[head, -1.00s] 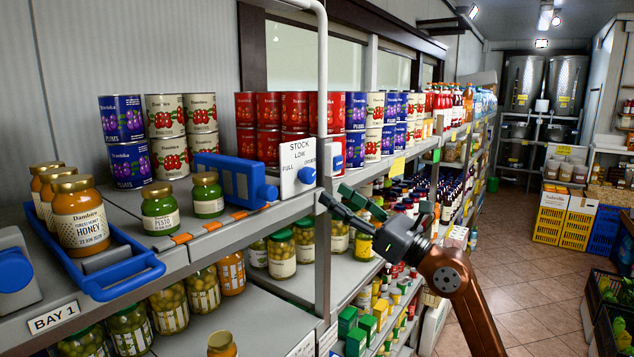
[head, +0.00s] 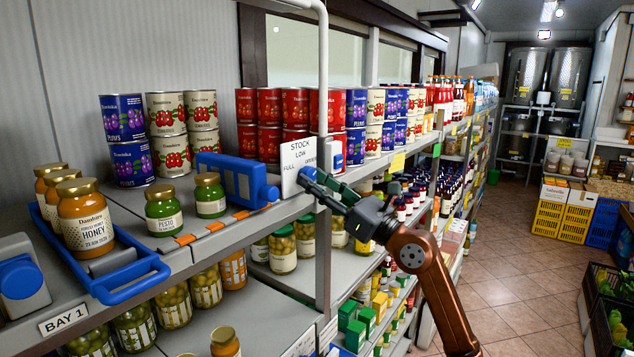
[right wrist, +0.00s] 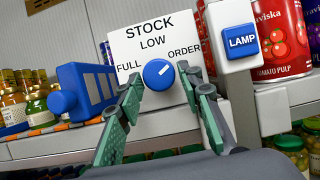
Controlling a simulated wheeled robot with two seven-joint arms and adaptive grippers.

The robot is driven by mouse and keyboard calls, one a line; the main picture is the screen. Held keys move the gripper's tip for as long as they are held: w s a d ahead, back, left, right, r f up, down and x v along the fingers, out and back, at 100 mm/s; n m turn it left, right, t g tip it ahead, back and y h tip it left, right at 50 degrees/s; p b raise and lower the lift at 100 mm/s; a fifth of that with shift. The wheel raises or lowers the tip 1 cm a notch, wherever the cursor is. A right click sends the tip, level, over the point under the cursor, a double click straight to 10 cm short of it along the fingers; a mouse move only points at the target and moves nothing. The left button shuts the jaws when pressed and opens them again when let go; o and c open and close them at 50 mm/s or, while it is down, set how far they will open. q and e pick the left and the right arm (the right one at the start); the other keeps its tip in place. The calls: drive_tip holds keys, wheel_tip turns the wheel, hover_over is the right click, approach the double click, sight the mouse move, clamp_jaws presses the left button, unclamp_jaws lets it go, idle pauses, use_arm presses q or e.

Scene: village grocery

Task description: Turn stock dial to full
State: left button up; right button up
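The stock dial (right wrist: 158,74) is a round blue knob on a white plate (right wrist: 125,48) marked STOCK, with FULL at the left, LOW on top and ORDER at the right. Its white pointer mark leans to the upper right, between LOW and ORDER. In the head view the plate (head: 297,155) stands at the shelf edge, and the dial (head: 308,173) is partly hidden by my fingers. My right gripper (right wrist: 158,88) is open, with one green finger on each side of the knob. I cannot tell whether they touch it. My left gripper is not in view.
A blue LAMP button (right wrist: 242,41) on a white box is just right of the plate. A blue device (head: 237,180) sits at its left. Jars, cans and a blue tray (head: 110,280) crowd the shelf. The aisle floor (head: 520,290) at right is clear.

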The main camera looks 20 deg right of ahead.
drive_tip(key=c, duration=0.7)
drive_tip(key=shift+c, duration=0.2)
